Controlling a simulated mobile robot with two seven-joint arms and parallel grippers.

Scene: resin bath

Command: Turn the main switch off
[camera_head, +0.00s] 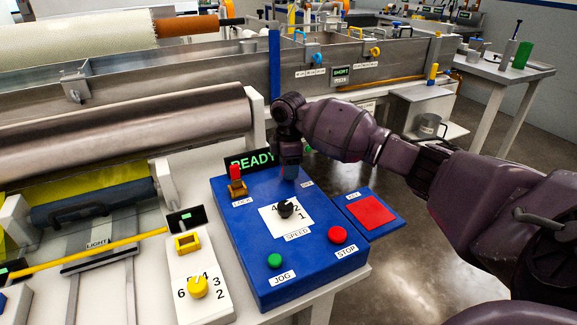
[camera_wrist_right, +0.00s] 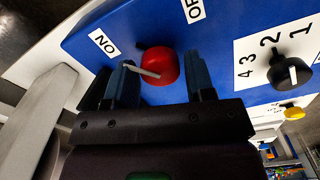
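The main switch is a red round knob (camera_wrist_right: 160,66) with a white pointer on the blue panel (camera_wrist_right: 110,30). Its pointer is turned toward the left, roughly to the ON label (camera_wrist_right: 103,43); the OFF label (camera_wrist_right: 195,10) is above right. My right gripper (camera_wrist_right: 163,75) is open, one finger on each side of the knob, with small gaps visible; contact cannot be told. In the head view my right gripper (camera_head: 290,172) points down at the back of the blue control panel (camera_head: 247,225) and hides the knob. My left gripper is not in view.
The panel also carries a black speed dial (camera_head: 285,208), a red stop button (camera_head: 338,234), a green jog button (camera_head: 274,260) and a red-tipped lever (camera_head: 237,182). A READY display (camera_head: 250,160) stands behind. A red pad (camera_head: 371,212) lies right of it.

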